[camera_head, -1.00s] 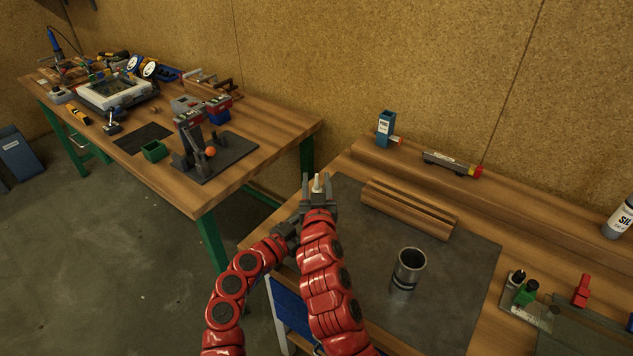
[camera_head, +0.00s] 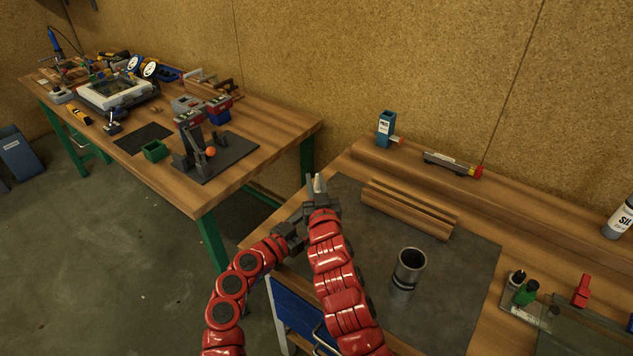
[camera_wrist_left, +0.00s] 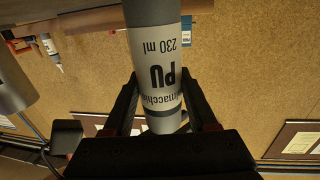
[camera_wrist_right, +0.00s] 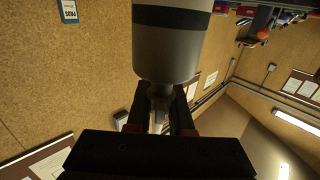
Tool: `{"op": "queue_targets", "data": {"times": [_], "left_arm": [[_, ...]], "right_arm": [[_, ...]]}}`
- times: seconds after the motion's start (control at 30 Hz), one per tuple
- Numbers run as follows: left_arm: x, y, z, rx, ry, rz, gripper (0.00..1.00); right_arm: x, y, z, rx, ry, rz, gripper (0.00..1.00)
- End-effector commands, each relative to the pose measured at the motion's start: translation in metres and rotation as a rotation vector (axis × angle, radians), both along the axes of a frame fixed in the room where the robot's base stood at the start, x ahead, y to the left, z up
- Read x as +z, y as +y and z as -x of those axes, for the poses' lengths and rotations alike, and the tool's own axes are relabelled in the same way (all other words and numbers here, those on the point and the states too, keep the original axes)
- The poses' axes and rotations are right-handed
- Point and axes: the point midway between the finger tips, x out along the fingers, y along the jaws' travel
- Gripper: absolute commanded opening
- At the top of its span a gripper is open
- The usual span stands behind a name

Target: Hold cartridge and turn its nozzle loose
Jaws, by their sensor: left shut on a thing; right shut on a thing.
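The cartridge (camera_wrist_left: 158,60) is a grey-white tube labelled PU 230 ml. In the left wrist view, my left gripper (camera_wrist_left: 160,105) is shut around its body. In the right wrist view the cartridge (camera_wrist_right: 168,50) shows its end with a dark band, and the narrow nozzle (camera_wrist_right: 159,98) sticks out of that end. My right gripper (camera_wrist_right: 160,110) is shut on the nozzle. In the head view my right gripper (camera_head: 319,188) is above the bench's left edge, with a pale tip showing between its fingers.
A wooden grooved block (camera_head: 410,207) and a dark metal cup (camera_head: 409,272) stand on the grey mat (camera_head: 455,290). A blue box (camera_head: 385,128) and another cartridge (camera_head: 620,220) stand farther back and right. Small bottles (camera_head: 524,290) are at the right. A second bench (camera_head: 265,125) is at left.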

Motion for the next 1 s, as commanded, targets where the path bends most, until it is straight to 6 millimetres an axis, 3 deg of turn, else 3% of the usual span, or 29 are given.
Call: {"op": "queue_targets", "data": {"times": [0.5, 0.97, 1.0], "left_arm": [[0.0011, -0.0013, 0.0005, -0.004, -0.002, 0.002, 0.0], [0.0016, -0.0009, 0.0002, -0.002, -0.003, 0.003, 0.0], [0.0016, -0.0009, 0.0002, -0.002, -0.003, 0.003, 0.0]], "right_arm": [[-0.0046, 0.007, 0.0022, 0.263, 0.003, 0.01, 0.0], [-0.0031, 0.0068, 0.0028, 0.293, 0.005, 0.003, 0.0], [-0.003, 0.0067, 0.0029, 0.293, 0.005, 0.001, 0.23]]}}
